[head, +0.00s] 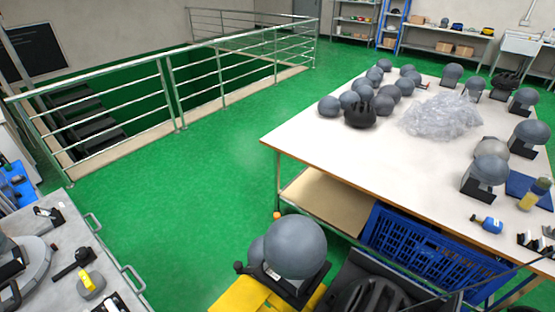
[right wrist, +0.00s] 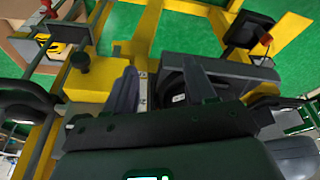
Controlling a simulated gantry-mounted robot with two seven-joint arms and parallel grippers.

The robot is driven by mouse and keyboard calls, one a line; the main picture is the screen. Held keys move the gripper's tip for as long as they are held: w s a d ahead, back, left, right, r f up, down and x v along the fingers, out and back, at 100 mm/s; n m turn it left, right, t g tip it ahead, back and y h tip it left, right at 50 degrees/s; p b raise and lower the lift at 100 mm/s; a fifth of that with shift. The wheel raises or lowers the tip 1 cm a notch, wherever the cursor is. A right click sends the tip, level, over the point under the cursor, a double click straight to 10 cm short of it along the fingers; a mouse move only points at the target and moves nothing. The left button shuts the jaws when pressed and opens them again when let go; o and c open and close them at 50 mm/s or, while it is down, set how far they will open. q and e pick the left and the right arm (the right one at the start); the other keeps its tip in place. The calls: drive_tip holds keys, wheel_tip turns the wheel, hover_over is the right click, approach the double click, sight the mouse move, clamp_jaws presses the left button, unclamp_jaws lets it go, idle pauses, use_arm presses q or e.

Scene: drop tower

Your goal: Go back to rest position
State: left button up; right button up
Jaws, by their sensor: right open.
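My right gripper (right wrist: 158,88) shows in the right wrist view with its two dark fingers apart and nothing between them. It is over a yellow frame (right wrist: 120,30) with dark grey parts. I cannot tell whether it touches the frame. In the head view neither gripper shows. A yellow stand (head: 236,296) at the bottom middle of the head view carries a large grey ball-shaped headform (head: 295,247). A black helmet-like thing (head: 372,297) is to its right, cut off by the lower edge.
A white-topped table (head: 330,144) at right holds several grey headforms, a black helmet (head: 360,114) and clear plastic wrap (head: 440,116). A blue crate (head: 425,257) is under it. A metal bench (head: 75,285) is at lower left, railings (head: 222,75) behind. Green floor (head: 190,185) between is clear.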

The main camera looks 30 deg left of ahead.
wheel_tip(320, 180, up, 25)
drive_tip(key=p, duration=2.3)
drive_tip(key=shift+f+p, duration=0.15)
drive_tip(key=shift+p, duration=0.25)
drive_tip(key=shift+f, duration=0.1)
drive_tip(key=shift+a, duration=0.1)
